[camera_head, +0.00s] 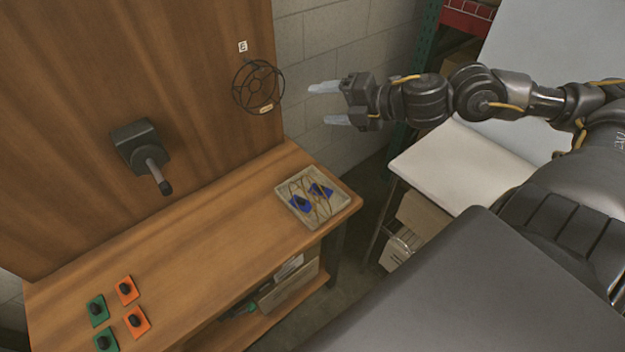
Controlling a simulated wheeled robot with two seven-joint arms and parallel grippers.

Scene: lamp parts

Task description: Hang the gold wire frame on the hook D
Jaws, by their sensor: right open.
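A gold wire frame (322,206) lies in a shallow pale tray (340,191) at the right end of the wooden bench, with blue pieces. A black wire frame (250,86) hangs on the wooden panel under a label E (242,46); a small tan tag shows near its bottom. No label D is readable in this view, so I cannot tell where hook D is. My right gripper (327,105) is open and empty. It points left, just right of the black frame in the picture and above the tray. My left gripper is out of view.
A dark fixture with a rod (152,167) sticks out of the wooden panel (60,110). Green (97,311) and orange (127,290) plates with black knobs lie at the bench's left. The bench (215,235) between them and the tray is clear. A white table (450,165) stands at right.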

